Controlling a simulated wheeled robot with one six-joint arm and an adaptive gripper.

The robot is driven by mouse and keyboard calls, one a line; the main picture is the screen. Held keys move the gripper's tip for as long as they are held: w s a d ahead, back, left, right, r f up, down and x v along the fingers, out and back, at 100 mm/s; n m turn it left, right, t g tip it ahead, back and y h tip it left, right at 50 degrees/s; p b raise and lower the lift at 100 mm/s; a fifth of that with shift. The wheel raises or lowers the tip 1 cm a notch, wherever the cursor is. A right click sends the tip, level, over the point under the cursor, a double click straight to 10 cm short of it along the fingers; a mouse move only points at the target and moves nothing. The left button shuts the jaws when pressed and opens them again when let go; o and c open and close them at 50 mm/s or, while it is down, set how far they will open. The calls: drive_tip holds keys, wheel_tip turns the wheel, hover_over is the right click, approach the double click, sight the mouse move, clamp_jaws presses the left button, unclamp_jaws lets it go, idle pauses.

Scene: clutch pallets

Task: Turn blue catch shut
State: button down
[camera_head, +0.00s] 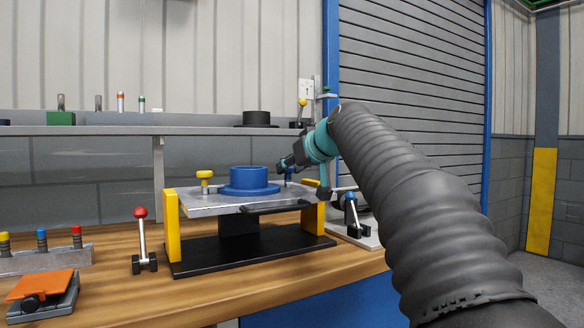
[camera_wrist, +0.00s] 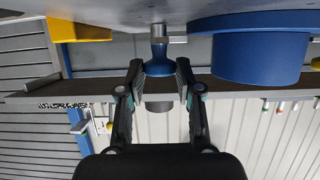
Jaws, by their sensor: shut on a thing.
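The blue catch (camera_head: 289,172) stands at the right rear of the grey metal plate (camera_head: 190,203), mostly hidden behind my gripper (camera_head: 284,163) in the head view. In the wrist view, which is upside down, the blue catch (camera_wrist: 158,62) is a flared blue knob on a short grey stem. It sits between the two fingers of my gripper (camera_wrist: 159,74), which are shut on it. How far the catch is turned cannot be told.
A blue flanged hub (camera_head: 248,179) sits on the plate close beside my gripper. A yellow catch (camera_head: 204,177) stands at the plate's left. Yellow posts (camera_head: 172,226) hold the plate. A red-knobbed lever (camera_head: 141,213) and a blue-knobbed lever (camera_head: 349,196) flank the stand.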

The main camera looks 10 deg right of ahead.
drive_tip(key=c, duration=0.8)
unclamp_jaws()
drive_tip(key=v, duration=1.2)
drive_tip(key=shift+a, duration=0.1)
